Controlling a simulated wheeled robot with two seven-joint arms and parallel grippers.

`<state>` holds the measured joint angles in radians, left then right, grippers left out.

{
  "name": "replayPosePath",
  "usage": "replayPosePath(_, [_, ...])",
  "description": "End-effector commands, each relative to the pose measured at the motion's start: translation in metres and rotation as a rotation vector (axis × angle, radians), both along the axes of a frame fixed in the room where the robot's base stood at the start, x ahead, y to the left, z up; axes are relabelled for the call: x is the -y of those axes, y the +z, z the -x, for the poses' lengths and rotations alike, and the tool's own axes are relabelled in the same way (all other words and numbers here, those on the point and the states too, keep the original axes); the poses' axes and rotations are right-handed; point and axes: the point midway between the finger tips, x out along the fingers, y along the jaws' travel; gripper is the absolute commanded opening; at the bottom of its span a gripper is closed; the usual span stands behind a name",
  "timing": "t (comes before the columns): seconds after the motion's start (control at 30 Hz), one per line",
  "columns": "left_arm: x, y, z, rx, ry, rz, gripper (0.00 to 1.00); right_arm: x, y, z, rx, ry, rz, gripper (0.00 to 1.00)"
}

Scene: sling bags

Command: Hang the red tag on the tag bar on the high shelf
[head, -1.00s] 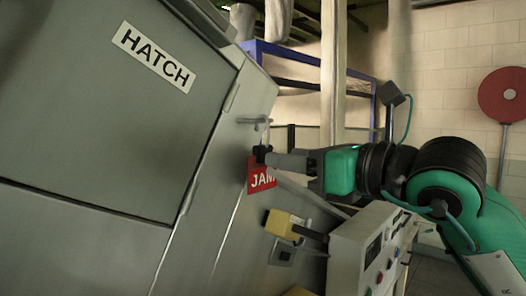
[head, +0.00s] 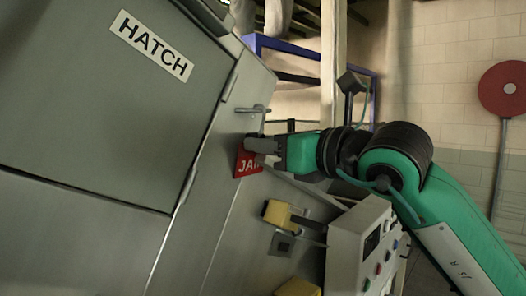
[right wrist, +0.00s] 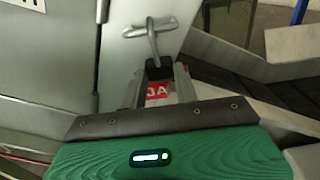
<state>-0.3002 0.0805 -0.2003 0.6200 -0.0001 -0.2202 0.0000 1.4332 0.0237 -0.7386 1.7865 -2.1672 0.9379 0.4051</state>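The red tag (head: 246,163), with white letters partly hidden, hangs at the fingertips of my right gripper (head: 254,145) beside the grey machine panel. The right wrist view shows the tag (right wrist: 158,91) between the two fingers, with a black piece (right wrist: 157,69) at its top end pinched between the tips of the gripper (right wrist: 158,74). A small metal bar with a crosspiece (head: 252,109) sticks out from the panel just above the tag; it also shows in the right wrist view (right wrist: 148,28), apart from the tag. I cannot identify a high shelf. My left gripper is not in view.
A large grey door with a HATCH label (head: 151,45) fills the left. A yellow block on a handle (head: 278,213) and a control box with buttons (head: 357,240) stand below my right arm. A blue frame (head: 308,50) stands behind, and a red disc on a pole (head: 502,88) stands right.

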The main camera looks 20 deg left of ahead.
Motion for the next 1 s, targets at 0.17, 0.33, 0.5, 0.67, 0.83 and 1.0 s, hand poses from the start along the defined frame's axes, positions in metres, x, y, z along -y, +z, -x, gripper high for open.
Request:
replayPosePath(0.17, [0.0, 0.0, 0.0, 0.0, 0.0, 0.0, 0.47, -0.001, 0.0, 0.0, 0.0, 0.001, 0.001, 0.0])
replayPosePath(0.33, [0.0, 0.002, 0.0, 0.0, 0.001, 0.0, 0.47, -0.001, 0.004, 0.0, 0.0, 0.001, 0.001, 0.0])
replayPosePath(0.5, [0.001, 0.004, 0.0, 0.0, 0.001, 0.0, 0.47, -0.001, 0.012, 0.001, 0.001, 0.002, 0.0, 0.0])
replayPosePath(0.67, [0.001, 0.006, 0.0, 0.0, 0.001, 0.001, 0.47, -0.001, 0.018, 0.001, 0.0, 0.002, 0.0, 0.0])
replayPosePath(0.83, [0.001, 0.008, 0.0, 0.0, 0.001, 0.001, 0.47, -0.001, 0.025, 0.001, 0.0, 0.002, 0.0, 0.0])
replayPosePath(1.0, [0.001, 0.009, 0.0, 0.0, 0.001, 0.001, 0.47, -0.001, 0.029, 0.001, 0.001, 0.002, -0.001, 0.0])
